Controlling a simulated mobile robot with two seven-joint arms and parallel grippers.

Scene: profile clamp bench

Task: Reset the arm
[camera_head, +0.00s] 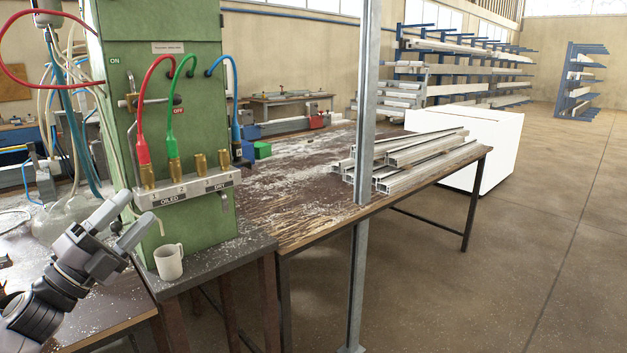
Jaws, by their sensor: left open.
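My left gripper (123,222) reaches in from the lower left, with its two fingers apart and nothing between them. It is in front of the green cabinet (200,120) and above the dark bench, up and left of a white mug (169,262). The mug stands upright on the bench's corner, apart from the fingers. My right gripper does not show.
A grey metal post (364,150) stands before the wooden table. Aluminium profiles (420,157) lie on the table's right end. Open floor (540,250) is at right.

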